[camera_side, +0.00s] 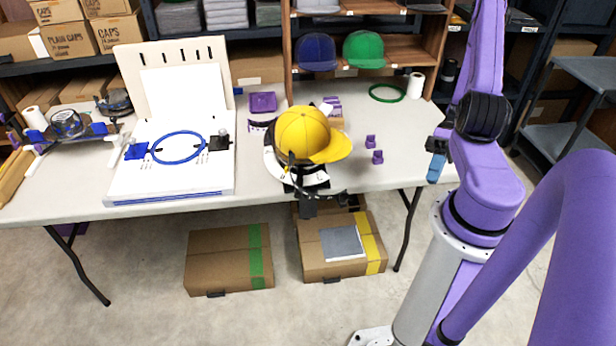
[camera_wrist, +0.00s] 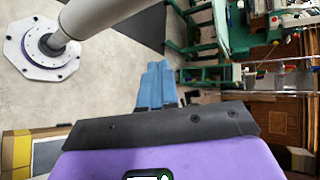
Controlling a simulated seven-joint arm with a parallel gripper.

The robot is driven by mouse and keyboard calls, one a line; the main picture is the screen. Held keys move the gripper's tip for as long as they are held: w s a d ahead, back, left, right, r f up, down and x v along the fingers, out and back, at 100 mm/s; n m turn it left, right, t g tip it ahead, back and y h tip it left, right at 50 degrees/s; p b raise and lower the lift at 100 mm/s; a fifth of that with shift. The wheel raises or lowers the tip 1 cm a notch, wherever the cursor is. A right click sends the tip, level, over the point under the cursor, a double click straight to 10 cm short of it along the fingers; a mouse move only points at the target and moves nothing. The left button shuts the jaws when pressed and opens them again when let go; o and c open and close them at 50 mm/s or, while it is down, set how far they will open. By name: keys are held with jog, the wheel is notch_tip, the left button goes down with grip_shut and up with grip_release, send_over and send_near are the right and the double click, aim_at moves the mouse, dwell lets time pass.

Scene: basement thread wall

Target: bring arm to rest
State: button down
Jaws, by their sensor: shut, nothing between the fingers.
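My purple arm stands at the right of the side view. My gripper (camera_side: 435,170) hangs by the table's right end, with its blue fingers pointing down. In the wrist view the two blue fingers of my gripper (camera_wrist: 155,85) lie side by side, shut, with nothing between them. The gripper looks apart from the things on the table. Whether it is over the table's edge or in front of it I cannot tell.
The white table (camera_side: 75,190) holds a yellow cap (camera_side: 303,133) on a stand, a blue hoop (camera_side: 178,147) on a white board, small purple parts (camera_side: 377,157) and a green ring (camera_side: 387,92). Cardboard boxes (camera_side: 222,262) stand underneath. Shelves line the back. Floor is clear in front.

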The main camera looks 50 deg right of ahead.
jog(key=w+a+r+n+g+h, duration=0.4)
jog(key=w+a+r+n+h, duration=0.3)
jog(key=w+a+r+h, duration=0.3)
jog(key=s+a+r+n+t+h, duration=0.1)
jog(key=s+a+r+n+t, duration=0.2)
jog(key=a, duration=0.4)
jog(key=s+a+r+n+t+h, duration=0.1)
jog(key=s+a+r+n+t, duration=0.1)
jog(key=a+r, duration=0.4)
jog(key=shift+s+a+n+t, duration=0.4)
jog(key=shift+s+a+n, duration=0.35)
jog(key=shift+a+n, duration=0.35)
dwell(0.4)
